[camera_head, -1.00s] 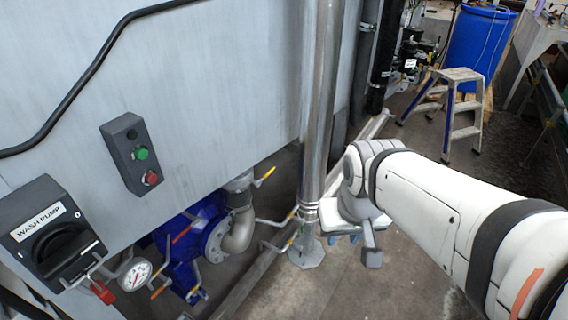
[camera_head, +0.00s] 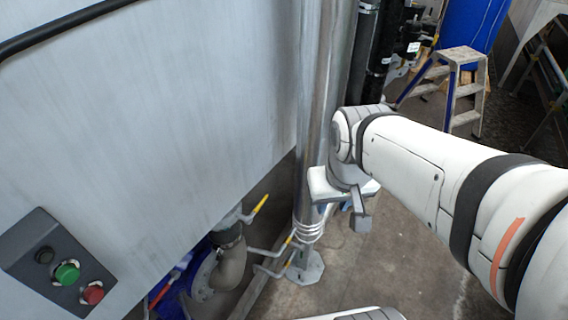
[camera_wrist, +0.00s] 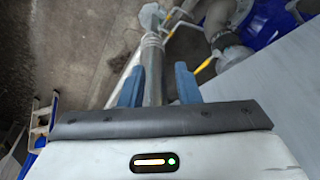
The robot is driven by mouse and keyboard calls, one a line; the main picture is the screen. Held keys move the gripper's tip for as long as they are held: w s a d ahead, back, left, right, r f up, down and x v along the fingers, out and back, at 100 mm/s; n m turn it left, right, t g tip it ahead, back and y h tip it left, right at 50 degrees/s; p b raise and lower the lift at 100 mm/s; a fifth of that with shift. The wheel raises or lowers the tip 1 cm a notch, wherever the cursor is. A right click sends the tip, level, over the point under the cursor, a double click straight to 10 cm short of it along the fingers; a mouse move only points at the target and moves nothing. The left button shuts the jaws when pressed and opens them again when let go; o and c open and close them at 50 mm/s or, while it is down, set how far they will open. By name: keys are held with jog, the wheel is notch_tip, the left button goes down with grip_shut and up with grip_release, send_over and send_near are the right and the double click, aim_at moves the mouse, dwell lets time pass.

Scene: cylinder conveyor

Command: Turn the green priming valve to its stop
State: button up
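I see no green valve in either view now. Yellow-handled valves (camera_head: 259,206) sit on the piping at the foot of the grey panel, and a yellow handle also shows in the wrist view (camera_wrist: 205,63). A blue pump (camera_head: 172,280) with a grey elbow pipe (camera_head: 230,268) is partly hidden behind the panel. My gripper (camera_wrist: 159,70) points downward with its two blue fingers apart and nothing held. The steel column shows beyond and between the fingers. In the head view my gripper (camera_head: 333,207) is beside the column, its fingertips mostly hidden.
The steel column (camera_head: 313,120) stands upright between the panel and my arm. A control box with a green button (camera_head: 67,273) and a red button is on the panel (camera_head: 190,120). A step stool (camera_head: 462,85) and a blue barrel (camera_head: 470,22) stand at the back right.

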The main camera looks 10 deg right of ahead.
jog(key=w+f+m+g+y+b, duration=0.3)
jog(key=f+b, duration=0.2)
jog(key=f, duration=0.4)
jog(key=w+f+m+g+y+b, duration=0.25)
jog(key=w+f+b, duration=0.2)
jog(key=f, duration=0.55)
jog(key=m+t+y+b, duration=1.1)
jog(key=m+b, duration=0.6)
jog(key=m, duration=0.1)
send_near(302, 251)
jog(key=shift+n+g, duration=0.25)
jog(key=x, duration=0.3)
jog(key=f+x, duration=0.1)
jog(key=x, duration=0.2)
jog(key=w+f+x, duration=0.1)
jog(key=x, duration=0.3)
jog(key=shift+d, duration=0.1)
grip_shut()
